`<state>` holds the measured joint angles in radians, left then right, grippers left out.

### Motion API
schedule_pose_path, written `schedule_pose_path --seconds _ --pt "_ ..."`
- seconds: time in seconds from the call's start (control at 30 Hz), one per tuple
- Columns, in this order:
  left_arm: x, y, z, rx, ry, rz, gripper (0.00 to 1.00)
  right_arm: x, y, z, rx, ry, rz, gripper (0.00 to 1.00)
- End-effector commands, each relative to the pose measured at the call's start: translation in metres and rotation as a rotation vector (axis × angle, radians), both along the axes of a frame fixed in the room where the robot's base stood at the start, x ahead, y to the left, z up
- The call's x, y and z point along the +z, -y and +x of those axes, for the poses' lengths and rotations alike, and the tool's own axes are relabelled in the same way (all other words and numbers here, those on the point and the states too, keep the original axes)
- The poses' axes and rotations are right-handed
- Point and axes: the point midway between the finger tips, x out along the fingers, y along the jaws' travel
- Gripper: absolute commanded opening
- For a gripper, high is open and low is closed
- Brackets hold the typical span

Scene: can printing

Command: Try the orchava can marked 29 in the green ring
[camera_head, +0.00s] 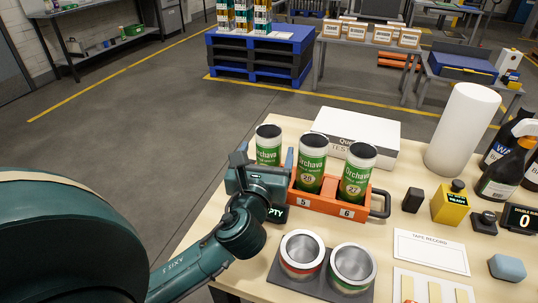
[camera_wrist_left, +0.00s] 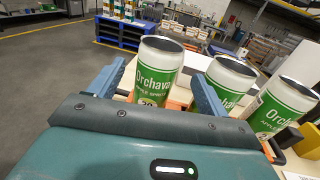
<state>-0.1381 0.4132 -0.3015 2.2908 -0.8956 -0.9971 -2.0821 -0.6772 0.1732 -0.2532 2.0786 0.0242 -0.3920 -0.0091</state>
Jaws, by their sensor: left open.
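Three green-and-white Orchava cans stand in a row: a left can (camera_head: 268,150), a middle can (camera_head: 312,166) and a right can (camera_head: 357,176). The middle and right ones sit in an orange carrier (camera_head: 328,205) with slots labelled 5 and 6; the left can's base is hidden. My left gripper (camera_head: 265,163) is open, its fingers on either side of the left can, which the left wrist view shows between them (camera_wrist_left: 155,75). That can's number is partly hidden behind the gripper; I cannot read it surely. A green ring (camera_head: 350,286) surrounds a metal cup, beside a red ring (camera_head: 301,271).
Both cups stand on a dark mat (camera_head: 316,284) at the front. A white box (camera_head: 362,126) and a white roll (camera_head: 463,130) stand behind. A yellow block (camera_head: 450,208), a tape record sheet (camera_head: 431,252) and spray bottles (camera_head: 505,165) are at right.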

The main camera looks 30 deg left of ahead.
Motion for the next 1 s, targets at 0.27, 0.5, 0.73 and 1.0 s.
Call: schedule_pose_path --seconds 0.27,0.5,0.73,1.0 --pt "0.002 -0.01 0.021 0.002 0.001 -0.001 0.77 0.003 0.001 0.002 -0.007 0.0 0.002 0.36" --pt "0.002 -0.025 0.053 0.001 0.0 -0.001 0.77 0.008 0.002 0.005 -0.01 0.005 -0.001 0.36" --pt "0.001 -0.028 0.06 -0.001 -0.001 -0.001 0.77 0.007 0.003 0.006 -0.011 0.005 -0.004 0.36" --pt "0.001 -0.028 0.06 -0.001 -0.001 -0.001 0.64 0.006 0.003 0.006 -0.012 0.004 -0.004 0.36"
